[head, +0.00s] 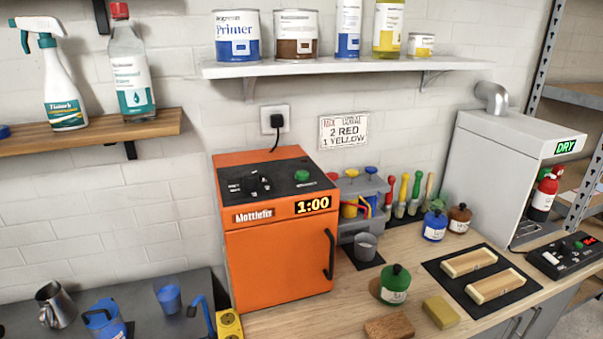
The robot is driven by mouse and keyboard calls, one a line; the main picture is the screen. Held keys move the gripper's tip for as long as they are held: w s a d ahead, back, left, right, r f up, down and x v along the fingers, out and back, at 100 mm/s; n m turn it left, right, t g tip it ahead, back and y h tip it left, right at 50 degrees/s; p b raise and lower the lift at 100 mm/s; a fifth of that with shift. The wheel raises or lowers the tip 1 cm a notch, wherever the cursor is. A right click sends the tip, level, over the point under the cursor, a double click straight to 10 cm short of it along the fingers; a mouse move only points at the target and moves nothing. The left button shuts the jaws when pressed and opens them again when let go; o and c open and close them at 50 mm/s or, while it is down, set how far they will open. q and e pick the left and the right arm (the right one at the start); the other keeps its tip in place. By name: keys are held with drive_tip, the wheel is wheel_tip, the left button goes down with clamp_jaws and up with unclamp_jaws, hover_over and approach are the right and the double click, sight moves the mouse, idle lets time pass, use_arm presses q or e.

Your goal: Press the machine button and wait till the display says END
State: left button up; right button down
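The orange machine (278,260) stands on the wooden bench, with its front door shut and a black handle at the right of the door. Its display (312,204) reads 1:00 in yellow digits. A round green button (302,176) sits on its black top panel, to the right of a black knob or lever (256,184). Nothing touches the button. Neither of my grippers is in view.
A grey cabinet (498,160) with a green DRY display (566,147) stands at right, beside a black control box (566,255). A green-lidded jar (395,285), a sponge (441,312) and a grey cup (366,245) stand near the orange machine. A shelf (345,67) hangs above it.

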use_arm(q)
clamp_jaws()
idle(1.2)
